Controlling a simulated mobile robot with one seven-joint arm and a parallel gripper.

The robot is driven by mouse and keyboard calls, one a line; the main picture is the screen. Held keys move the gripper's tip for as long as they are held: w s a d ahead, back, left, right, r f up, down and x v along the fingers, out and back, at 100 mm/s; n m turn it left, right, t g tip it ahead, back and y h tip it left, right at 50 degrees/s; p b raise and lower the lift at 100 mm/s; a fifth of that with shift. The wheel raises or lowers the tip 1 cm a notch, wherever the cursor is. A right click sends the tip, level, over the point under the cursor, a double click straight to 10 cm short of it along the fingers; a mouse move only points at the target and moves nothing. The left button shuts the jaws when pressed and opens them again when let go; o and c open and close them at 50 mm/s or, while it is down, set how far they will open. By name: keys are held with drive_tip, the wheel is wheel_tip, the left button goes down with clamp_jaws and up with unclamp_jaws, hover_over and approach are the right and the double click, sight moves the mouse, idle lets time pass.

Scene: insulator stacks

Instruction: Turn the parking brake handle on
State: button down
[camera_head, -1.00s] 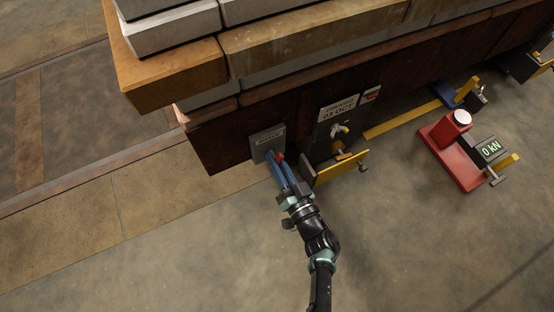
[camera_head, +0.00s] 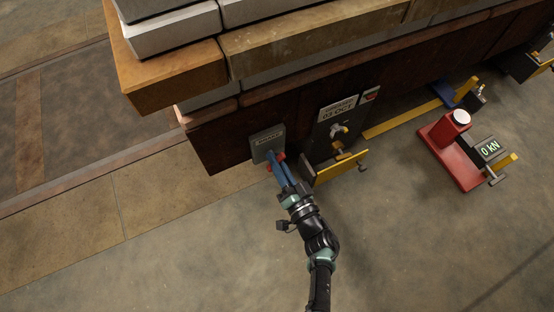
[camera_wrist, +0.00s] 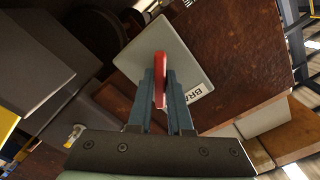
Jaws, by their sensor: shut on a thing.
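The parking brake handle is red and sits on a grey plate (camera_head: 268,143) with a partly hidden "BRAKE" label, fixed to the dark rusty side of the car. In the wrist view the red handle (camera_wrist: 159,68) stands between my blue fingers, in front of the grey plate (camera_wrist: 183,52). My gripper (camera_head: 275,160) reaches up to the plate from below and is shut on the handle. It also shows in the wrist view (camera_wrist: 160,88). In the head view the fingers cover much of the handle, with red showing at their sides.
A yellow-edged bracket (camera_head: 341,168) juts out just right of my gripper, below a labelled panel (camera_head: 338,122). A red jack (camera_head: 452,155) with a "0 kN" display stands farther right. Stacked blocks (camera_head: 180,30) overhang above. The floor left of my arm is clear.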

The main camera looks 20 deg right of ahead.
drive_tip(key=shift+f+m+p, duration=0.1)
drive_tip(key=shift+m+p, duration=0.2)
drive_tip(key=shift+m, duration=1.5)
drive_tip(key=shift+a+m+p, duration=0.1)
drive_tip(key=shift+m+p, duration=0.25)
drive_tip(key=shift+m, duration=1.65)
idle(1.7)
idle(0.4)
drive_tip(key=c, duration=0.8)
unclamp_jaws()
drive_tip(key=shift+c, duration=0.2)
drive_tip(key=shift+s, duration=0.15)
drive_tip(key=s+p, duration=0.3)
drive_tip(key=s, duration=0.9)
drive_tip(key=shift+s+d, duration=0.3)
drive_tip(key=shift+s, duration=0.05)
